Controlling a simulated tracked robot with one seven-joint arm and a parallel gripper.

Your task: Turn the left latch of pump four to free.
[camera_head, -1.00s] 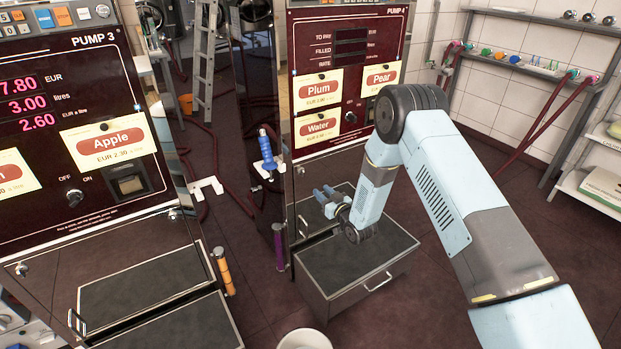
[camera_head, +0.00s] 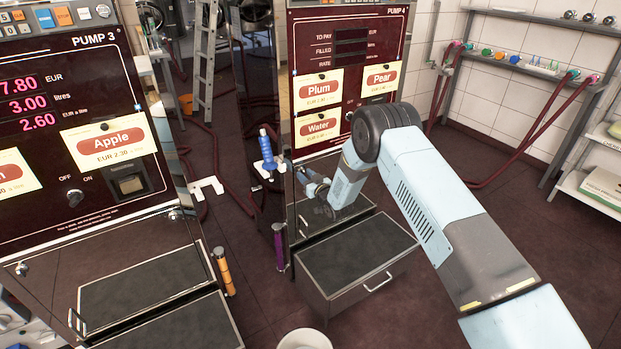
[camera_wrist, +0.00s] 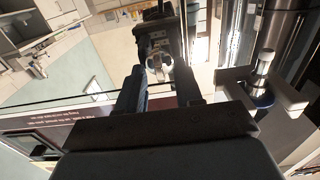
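Pump four (camera_head: 308,55) stands in the middle of the head view, with Plum, Pear and Water labels on its dark red front. Below them is a shiny, mirror-like lower panel (camera_head: 322,163). My gripper (camera_head: 302,177) is at the upper left part of this panel. In the wrist view my gripper (camera_wrist: 160,82) has its two dark fingers apart, facing the shiny panel. A small round pale part shows between the fingertips; I cannot tell whether it is the left latch or a reflection. In the head view the left latch cannot be made out, and contact cannot be told.
A blue nozzle (camera_head: 267,150) hangs in a white holder at pump four's left side; the holder also shows in the wrist view (camera_wrist: 232,76). A purple-handled nozzle (camera_head: 279,248) is below it. A grey box (camera_head: 355,258) with a handle juts out below the panel. Pump three (camera_head: 70,130) stands left.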

